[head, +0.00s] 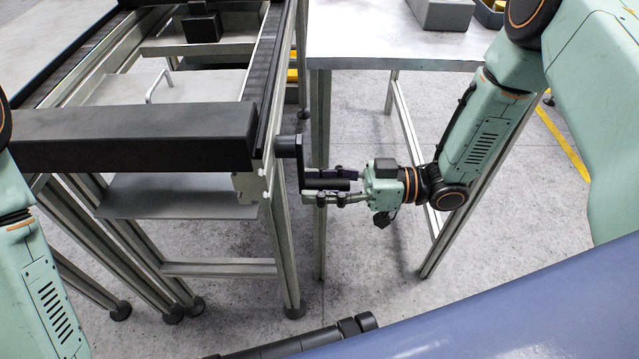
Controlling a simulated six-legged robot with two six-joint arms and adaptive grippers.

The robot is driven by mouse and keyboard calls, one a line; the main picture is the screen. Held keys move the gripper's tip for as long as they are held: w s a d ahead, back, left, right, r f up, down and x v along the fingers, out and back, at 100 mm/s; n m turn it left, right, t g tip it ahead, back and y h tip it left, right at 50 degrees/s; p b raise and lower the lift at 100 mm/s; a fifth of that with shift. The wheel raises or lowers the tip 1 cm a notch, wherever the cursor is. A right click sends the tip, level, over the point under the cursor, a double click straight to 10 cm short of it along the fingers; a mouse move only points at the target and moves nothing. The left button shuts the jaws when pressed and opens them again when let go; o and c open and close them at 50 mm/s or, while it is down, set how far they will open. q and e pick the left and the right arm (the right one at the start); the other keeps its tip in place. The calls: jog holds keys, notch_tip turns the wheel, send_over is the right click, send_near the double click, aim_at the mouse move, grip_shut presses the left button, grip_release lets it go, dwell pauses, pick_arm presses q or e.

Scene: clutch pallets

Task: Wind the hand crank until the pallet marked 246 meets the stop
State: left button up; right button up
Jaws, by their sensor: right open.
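The hand crank (301,164) is black and sits on the right side of the conveyor frame, its arm hanging down from a round hub (287,146). Its dark grip (338,184) points right, toward my right gripper (330,187). The right gripper is open, with one finger above the grip and one below it; whether they touch it I cannot tell. A grey plate with a bent metal handle (156,87) lies between the conveyor rails. No number 246 is readable, and I cannot pick out the stop. My left gripper is out of view.
A thick black beam (130,138) crosses the conveyor's near end. A light table (390,45) stands right of the conveyor, with a grey box (441,12) on it; its legs are near my right arm. Concrete floor lies open below the crank.

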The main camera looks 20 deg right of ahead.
grip_shut()
dwell(0.6)
